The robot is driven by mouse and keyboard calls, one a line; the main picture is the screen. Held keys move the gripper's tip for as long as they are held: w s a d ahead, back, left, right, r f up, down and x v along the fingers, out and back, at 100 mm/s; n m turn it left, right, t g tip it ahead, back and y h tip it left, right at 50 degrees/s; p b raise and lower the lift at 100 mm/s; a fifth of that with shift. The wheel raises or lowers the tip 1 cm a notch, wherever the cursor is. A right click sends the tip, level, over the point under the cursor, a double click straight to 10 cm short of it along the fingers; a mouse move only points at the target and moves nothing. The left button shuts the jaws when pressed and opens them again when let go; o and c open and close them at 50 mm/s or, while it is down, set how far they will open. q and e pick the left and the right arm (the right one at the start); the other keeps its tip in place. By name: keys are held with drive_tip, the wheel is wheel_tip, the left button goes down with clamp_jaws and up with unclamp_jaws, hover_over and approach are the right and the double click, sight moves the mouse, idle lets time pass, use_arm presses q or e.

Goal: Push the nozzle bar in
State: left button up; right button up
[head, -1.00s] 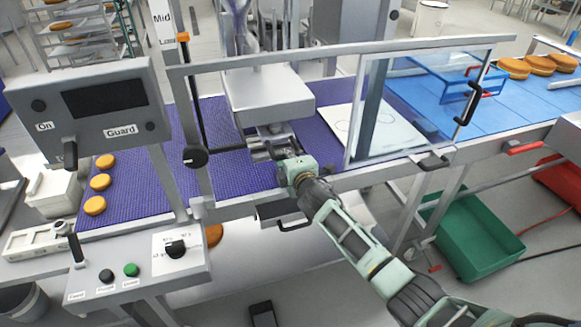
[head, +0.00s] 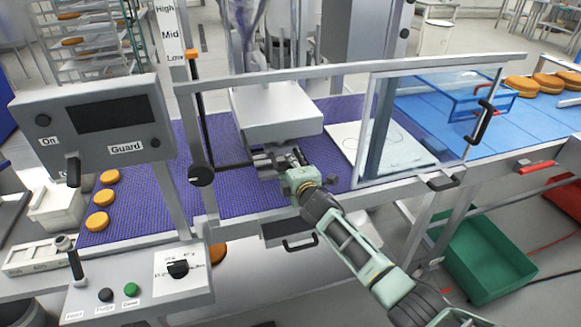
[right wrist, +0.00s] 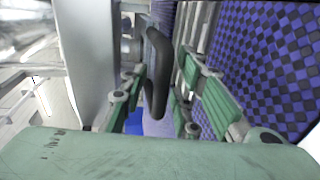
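The nozzle bar (head: 268,161) is a grey metal piece that shows under the front of the light grey machine head (head: 278,115). My right gripper (head: 282,170) is at its front end, inside the guard frame. In the right wrist view a black handle (right wrist: 158,75) stands between the two green fingers of my right gripper (right wrist: 161,80). In the head view my gripper hides the handle and part of the bar. My left gripper is not in view.
A clear guard panel (head: 420,115) with black handles is to the right of my gripper. A grey frame rail (head: 350,67) crosses above. The purple belt (head: 140,205) carries several orange rounds at left. A control box (head: 95,125) and a button panel stand front left.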

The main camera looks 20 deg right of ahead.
drive_tip(key=v, duration=1.2)
drive_tip(key=shift+s+a+f, duration=0.1)
idle(0.4)
